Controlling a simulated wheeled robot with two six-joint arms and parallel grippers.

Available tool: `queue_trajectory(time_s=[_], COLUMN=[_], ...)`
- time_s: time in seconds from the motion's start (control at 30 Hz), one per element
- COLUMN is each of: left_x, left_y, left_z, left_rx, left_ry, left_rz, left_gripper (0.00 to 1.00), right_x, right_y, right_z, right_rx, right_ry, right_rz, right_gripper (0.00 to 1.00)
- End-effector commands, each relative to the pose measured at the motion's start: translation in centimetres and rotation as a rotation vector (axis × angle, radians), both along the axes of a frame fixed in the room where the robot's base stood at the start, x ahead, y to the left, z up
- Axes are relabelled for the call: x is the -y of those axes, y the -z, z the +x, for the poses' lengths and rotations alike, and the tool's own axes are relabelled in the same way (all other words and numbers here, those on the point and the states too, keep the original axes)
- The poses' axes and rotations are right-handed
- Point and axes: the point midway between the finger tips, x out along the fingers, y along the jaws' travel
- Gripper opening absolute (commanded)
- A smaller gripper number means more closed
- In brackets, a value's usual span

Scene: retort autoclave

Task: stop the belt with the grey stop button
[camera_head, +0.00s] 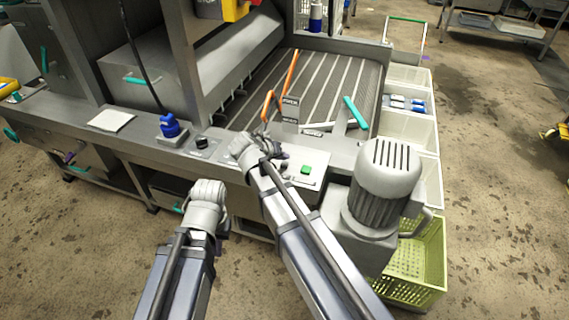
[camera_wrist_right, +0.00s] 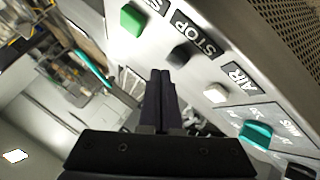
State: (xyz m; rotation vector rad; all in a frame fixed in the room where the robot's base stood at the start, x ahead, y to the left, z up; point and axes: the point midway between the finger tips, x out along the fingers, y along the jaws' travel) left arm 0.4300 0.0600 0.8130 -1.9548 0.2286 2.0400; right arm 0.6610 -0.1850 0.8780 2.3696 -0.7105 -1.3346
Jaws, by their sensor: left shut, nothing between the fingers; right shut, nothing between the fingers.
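The dark grey stop button (camera_wrist_right: 180,55) sits beside a black STOP label on the metal panel in the right wrist view. A green button (camera_wrist_right: 132,19) is on one side of it and a white button (camera_wrist_right: 215,92) by the AIR label on the other. My right gripper (camera_wrist_right: 161,77) is shut and empty, its fingertips just short of the stop button in the picture; whether they touch the panel is unclear. In the head view my right gripper (camera_head: 274,151) is over the panel and partly hides the buttons. My left gripper (camera_head: 207,196) is shut, in front of the machine, fingers mostly hidden.
The green button (camera_head: 305,169) also shows on the panel in the head view. A grey motor (camera_head: 385,180) stands right of the panel, above a yellow-green crate (camera_head: 425,265). The slatted belt (camera_head: 325,85) lies behind. A blue knob (camera_head: 170,125) and a black knob (camera_head: 202,143) are to the left.

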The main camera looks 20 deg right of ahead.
Motion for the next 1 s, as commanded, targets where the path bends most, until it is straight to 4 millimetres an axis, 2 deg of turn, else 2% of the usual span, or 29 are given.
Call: queue_trajectory(time_s=[0.27,0.57,1.0], left_x=[0.0,0.0,0.0], left_y=[0.02,0.92,0.9], left_z=[0.0,0.0,0.0], left_rx=[0.0,0.0,0.0], left_ry=[0.0,0.0,0.0], left_rz=[0.0,0.0,0.0], left_gripper=[0.0,0.0,0.0], right_x=[0.0,0.0,0.0], right_y=[0.02,0.91,0.89], right_z=[0.0,0.0,0.0], right_rx=[0.0,0.0,0.0], right_ry=[0.0,0.0,0.0], right_rz=[0.0,0.0,0.0], right_gripper=[0.0,0.0,0.0])
